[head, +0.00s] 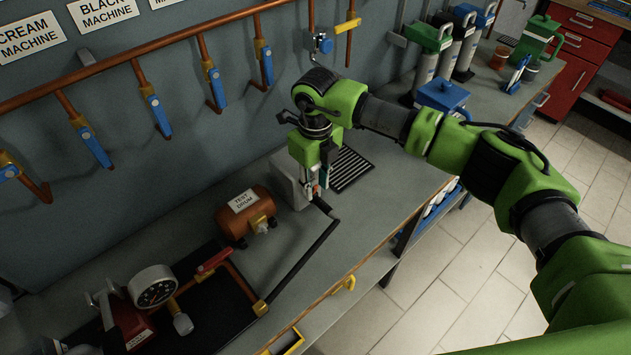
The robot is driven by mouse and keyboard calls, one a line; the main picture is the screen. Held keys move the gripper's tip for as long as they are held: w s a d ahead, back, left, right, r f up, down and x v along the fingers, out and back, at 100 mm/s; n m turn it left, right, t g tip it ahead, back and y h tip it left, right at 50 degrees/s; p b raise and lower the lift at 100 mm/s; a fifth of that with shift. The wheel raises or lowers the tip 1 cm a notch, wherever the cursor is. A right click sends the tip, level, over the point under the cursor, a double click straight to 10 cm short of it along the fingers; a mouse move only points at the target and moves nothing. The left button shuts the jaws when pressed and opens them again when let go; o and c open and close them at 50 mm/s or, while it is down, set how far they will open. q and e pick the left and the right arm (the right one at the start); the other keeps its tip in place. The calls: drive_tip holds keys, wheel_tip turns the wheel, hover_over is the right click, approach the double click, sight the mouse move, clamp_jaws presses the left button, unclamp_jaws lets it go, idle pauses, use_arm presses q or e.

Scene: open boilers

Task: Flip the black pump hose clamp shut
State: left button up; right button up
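A black hose (300,262) runs from a brass fitting at the bottom left, across the bench, up to a black end piece (322,205). This end piece is beside a light grey block (288,184); I cannot make out for sure which part is the clamp or how it is set. My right gripper (314,188) comes down from above, its fingers pointing at the bench right by the end piece. The fingers are small and partly hidden, so I cannot tell if they touch or hold anything. My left gripper is not in view.
A copper test drum (242,212) stands left of the hose. A pump with a pressure gauge (153,286) is at the lower left. Blue-handled valves (159,113) hang from a wall pipe. A black grille (350,170) lies right of the block. Bench space right of the hose is clear.

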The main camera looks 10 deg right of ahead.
clamp_jaws()
drive_tip(key=shift+d+f+b, duration=0.1)
drive_tip(key=shift+f+b, duration=0.1)
drive_tip(key=shift+b, duration=0.3)
drive_tip(key=t+y+b, duration=0.1)
drive_tip(key=b, duration=0.2)
drive_tip(key=s+t+y+b, duration=0.1)
drive_tip(key=b, duration=0.3)
drive_tip(key=d+f+t+y+b, duration=0.1)
drive_tip(key=t+b, duration=0.1)
drive_tip(key=b, duration=0.2)
drive_tip(key=shift+s, duration=0.15)
drive_tip(key=shift+s+r+t+b, duration=0.1)
drive_tip(key=shift+t+b, duration=0.2)
drive_tip(key=shift+b, duration=0.55)
drive_tip(key=shift+r, duration=0.15)
unclamp_jaws()
